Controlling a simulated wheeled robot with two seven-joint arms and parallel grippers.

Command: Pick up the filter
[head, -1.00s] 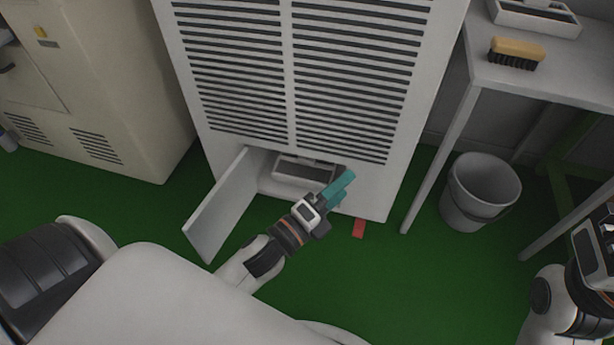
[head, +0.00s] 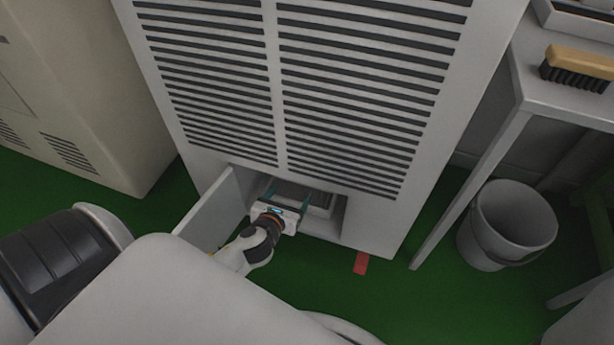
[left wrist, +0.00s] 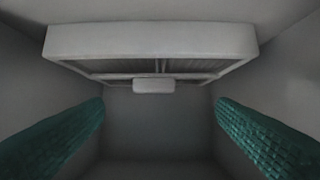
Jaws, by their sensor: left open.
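The filter (head: 321,201) is a pale framed panel inside the low opening at the bottom of the large louvred cabinet. In the left wrist view the filter (left wrist: 150,40) shows its light frame, dark mesh panels and a small pale tab (left wrist: 153,86). My left gripper (head: 289,194) is at the opening with its teal fingers open and pointing in toward the filter. In the left wrist view the fingers stand to either side below the tab, with nothing between them. My right gripper is out of view.
The opening's door (head: 207,212) stands open on the left, close beside my left arm. A red piece (head: 361,263) lies on the green floor. A grey bucket (head: 507,225) stands at right by a table (head: 560,100) with a brush (head: 578,68) on it.

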